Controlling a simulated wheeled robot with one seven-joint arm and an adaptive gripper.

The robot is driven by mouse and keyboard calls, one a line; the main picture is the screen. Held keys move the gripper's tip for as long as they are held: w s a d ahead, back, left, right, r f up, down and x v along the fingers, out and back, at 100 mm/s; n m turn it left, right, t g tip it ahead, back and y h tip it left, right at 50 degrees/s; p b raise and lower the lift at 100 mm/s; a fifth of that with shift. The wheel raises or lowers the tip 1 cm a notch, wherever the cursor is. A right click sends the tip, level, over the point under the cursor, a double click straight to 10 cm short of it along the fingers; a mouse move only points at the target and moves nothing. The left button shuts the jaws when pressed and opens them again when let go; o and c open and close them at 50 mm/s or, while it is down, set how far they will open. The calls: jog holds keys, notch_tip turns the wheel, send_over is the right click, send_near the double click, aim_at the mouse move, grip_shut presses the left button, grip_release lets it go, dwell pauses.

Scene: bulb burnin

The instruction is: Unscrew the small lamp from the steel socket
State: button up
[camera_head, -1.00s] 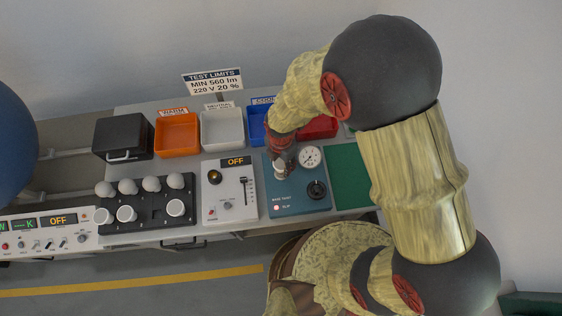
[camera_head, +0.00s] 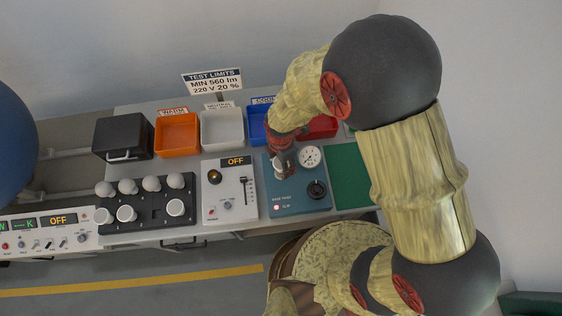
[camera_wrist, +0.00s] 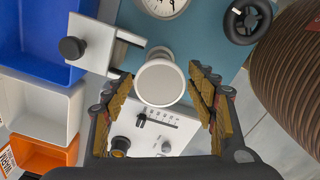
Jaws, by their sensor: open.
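The small lamp (camera_wrist: 160,82) shows its round white face in the wrist view, between the two fingers of my gripper (camera_wrist: 161,95). Its narrower neck rises toward the teal base tester. The gap on both sides of the lamp looks clear, so the fingers do not appear to touch it. In the head view my gripper (camera_head: 282,155) is over the teal tester (camera_head: 298,204), with the lamp (camera_head: 279,172) partly hidden under it. The steel socket is mostly hidden behind the lamp and gripper.
A pressure dial (camera_head: 309,157) and black handwheel (camera_head: 317,189) stand close by on the tester. A clamp block with a black knob (camera_wrist: 72,48) is beside the lamp. Bins, orange (camera_head: 177,135) and white (camera_head: 222,130), are behind. A black rack (camera_head: 147,207) holds several bulbs.

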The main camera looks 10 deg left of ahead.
jog(key=m, duration=0.9)
jog(key=shift+w+m, duration=0.1)
jog(key=shift+m, duration=0.3)
jog(key=m, duration=0.9)
jog(key=shift+m, duration=0.4)
jog(key=shift+c, duration=1.2)
jog(key=c, duration=0.8)
